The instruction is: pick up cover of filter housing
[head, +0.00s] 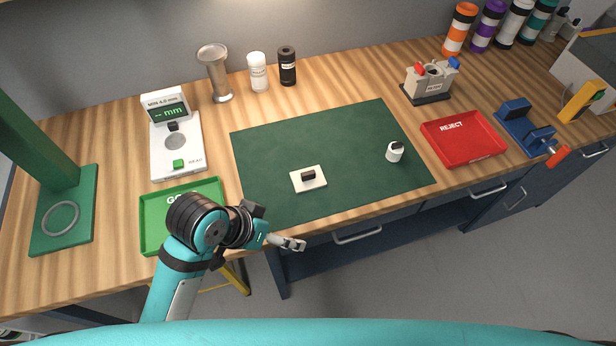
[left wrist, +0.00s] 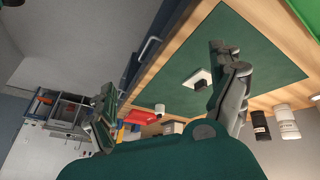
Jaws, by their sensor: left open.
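A white square plate with a dark block on top (head: 317,184) lies on the green mat, left of its front middle; it looks like the cover, but I cannot be sure. It also shows in the left wrist view (left wrist: 194,79), partly beside a finger. A small white cylinder with a dark part (head: 395,151) stands near the mat's right side. My left gripper (head: 297,244) is open and empty, in front of the table's front edge and short of the plate. Its spread fingers show in the left wrist view (left wrist: 165,75). My right gripper is not in view.
The green mat (head: 270,140) is mostly clear. A green tray (head: 150,237) lies left, by a gauge (head: 190,145). A red tray (head: 463,148) and blue vise (head: 515,115) stand right. Bottles (head: 287,68) and a metal funnel (head: 218,80) stand behind.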

